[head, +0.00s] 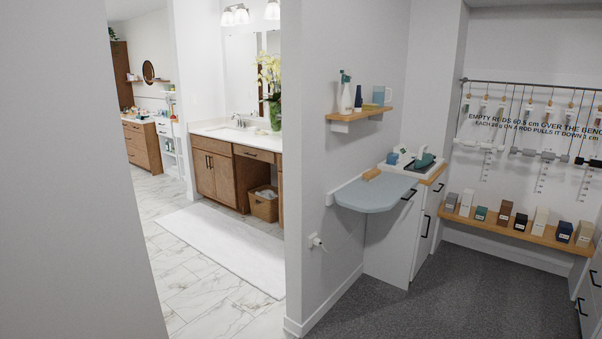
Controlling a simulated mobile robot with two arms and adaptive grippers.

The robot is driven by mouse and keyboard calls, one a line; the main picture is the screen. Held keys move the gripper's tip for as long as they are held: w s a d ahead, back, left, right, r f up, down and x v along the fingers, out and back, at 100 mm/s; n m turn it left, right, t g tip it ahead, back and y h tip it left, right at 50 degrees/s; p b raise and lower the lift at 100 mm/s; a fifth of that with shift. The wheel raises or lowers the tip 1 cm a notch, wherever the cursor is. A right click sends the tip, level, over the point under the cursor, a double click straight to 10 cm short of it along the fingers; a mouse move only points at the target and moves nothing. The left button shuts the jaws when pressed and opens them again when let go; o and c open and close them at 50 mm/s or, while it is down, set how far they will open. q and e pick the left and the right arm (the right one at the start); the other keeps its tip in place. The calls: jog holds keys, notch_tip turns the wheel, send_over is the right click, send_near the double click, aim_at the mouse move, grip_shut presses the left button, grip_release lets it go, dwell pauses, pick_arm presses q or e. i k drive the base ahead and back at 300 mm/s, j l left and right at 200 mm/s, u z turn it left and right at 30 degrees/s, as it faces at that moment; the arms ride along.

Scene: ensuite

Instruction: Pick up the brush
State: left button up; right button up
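I cannot make out a brush for certain in the head view. A dark tray (411,170) with a teal item (425,160) lies on the white cabinet top at the right of the centre; the item is too small to identify. Neither of my grippers is in view.
A blue-grey rounded ledge (380,195) juts from the wall below a wooden shelf (358,114) with bottles and a mug. A wooden bench (520,230) holds several blocks under hanging rods. A wall end (293,200) divides bathroom from grey carpet (440,290), which is clear.

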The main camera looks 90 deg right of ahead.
aim_at(371, 174)
jog(key=z, duration=3.25)
jog(key=i+z, duration=0.1)
jog(key=i, duration=1.3)
